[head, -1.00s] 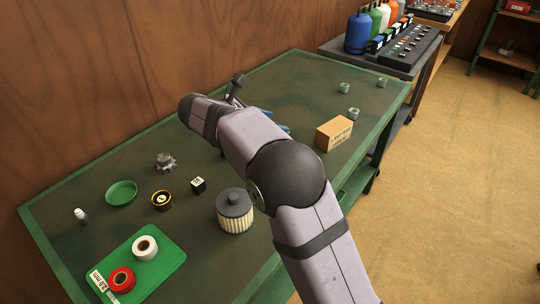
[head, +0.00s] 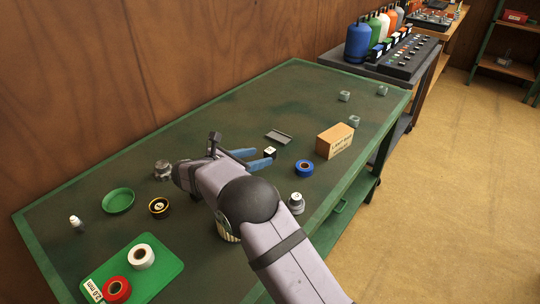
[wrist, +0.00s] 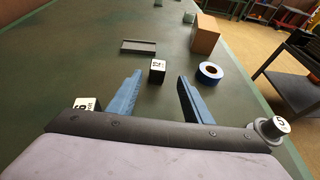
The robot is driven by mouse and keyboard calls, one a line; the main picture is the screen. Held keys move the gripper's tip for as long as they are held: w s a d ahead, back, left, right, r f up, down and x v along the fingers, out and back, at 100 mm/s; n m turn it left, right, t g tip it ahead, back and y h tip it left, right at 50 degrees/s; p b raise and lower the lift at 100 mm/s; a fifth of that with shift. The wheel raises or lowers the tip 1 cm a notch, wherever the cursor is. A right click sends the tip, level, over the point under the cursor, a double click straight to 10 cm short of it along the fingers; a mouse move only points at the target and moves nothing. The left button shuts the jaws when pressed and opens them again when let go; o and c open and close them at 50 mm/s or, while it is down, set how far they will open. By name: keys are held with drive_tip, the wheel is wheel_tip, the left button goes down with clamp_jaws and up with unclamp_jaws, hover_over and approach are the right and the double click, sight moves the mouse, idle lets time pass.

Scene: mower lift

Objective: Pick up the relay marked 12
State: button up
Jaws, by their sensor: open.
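A small black relay with a white top label (wrist: 157,66) stands on the green bench in the wrist view. Its mark is small and looks like 12. It also shows in the head view (head: 270,151), by the tips of my blue fingers. My gripper (wrist: 160,76) is open and empty, one finger on either side of the line to this relay. The relay appears at or just beyond the fingertips; I cannot tell the exact depth. A second black cube with a white label (wrist: 84,103) is partly hidden behind my left finger's base in the wrist view.
A blue tape roll (head: 304,168) and a cardboard box (head: 334,141) lie to the right. A flat grey tray (head: 279,136) is behind the relay. A knobbed grey part (head: 296,203) stands near the front edge. The far bench is mostly clear.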

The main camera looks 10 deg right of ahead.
sight(266, 153)
drive_tip(key=shift+w+p+x, duration=0.2)
drive_tip(key=shift+p+x, duration=0.4)
drive_tip(key=shift+x, duration=3.05)
drive_tip(key=shift+a+r, duration=0.1)
drive_tip(key=shift+a, duration=0.05)
drive_tip(key=c, duration=1.1)
